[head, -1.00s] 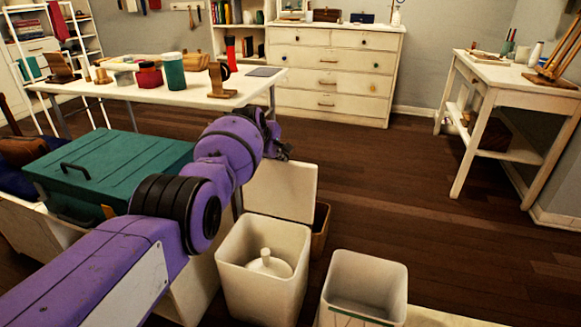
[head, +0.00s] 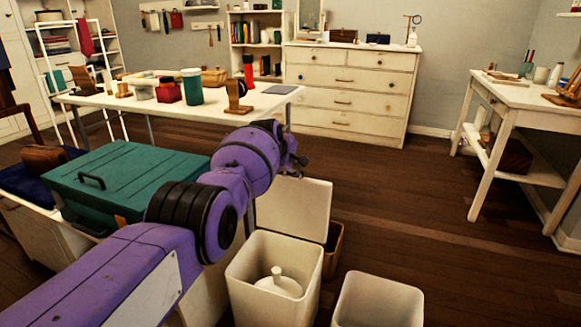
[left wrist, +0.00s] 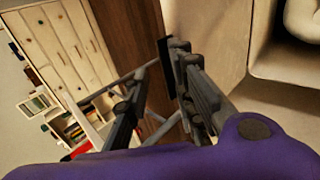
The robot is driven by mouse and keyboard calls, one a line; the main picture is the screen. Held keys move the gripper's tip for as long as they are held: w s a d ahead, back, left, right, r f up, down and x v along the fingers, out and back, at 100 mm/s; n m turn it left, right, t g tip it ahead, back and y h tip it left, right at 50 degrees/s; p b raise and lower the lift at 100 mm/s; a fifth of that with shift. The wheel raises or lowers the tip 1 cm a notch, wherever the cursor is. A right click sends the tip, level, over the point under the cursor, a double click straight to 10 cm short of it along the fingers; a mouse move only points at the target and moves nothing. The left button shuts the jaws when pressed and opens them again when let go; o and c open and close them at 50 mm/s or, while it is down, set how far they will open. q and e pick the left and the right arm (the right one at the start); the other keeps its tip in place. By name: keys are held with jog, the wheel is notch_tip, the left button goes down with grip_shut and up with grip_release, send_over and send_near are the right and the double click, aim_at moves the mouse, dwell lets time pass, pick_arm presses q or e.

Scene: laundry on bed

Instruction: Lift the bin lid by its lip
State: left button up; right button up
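The white bin (head: 240,296) stands open on the floor at the lower middle of the head view. Its lid (head: 293,212) stands raised, nearly upright, at the bin's back edge. My left gripper (head: 298,165) is just above the lid's top edge, small and partly hidden by my purple arm. In the left wrist view the two dark fingers (left wrist: 160,65) are apart, with floor showing between them. One finger lies close beside the pale lid panel (left wrist: 205,38); I cannot tell whether it touches. My right gripper is in neither view.
A white knobbed object (head: 278,284) sits inside the bin. A second white bin (head: 378,303) stands to the right, and a brown basket (head: 334,250) behind the lid. A teal case (head: 125,180) is at left. The wooden floor at right is open.

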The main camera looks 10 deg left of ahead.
pick_arm(q)
jog(key=shift+f, duration=0.15)
jog(key=v, duration=1.2)
dwell(0.5)
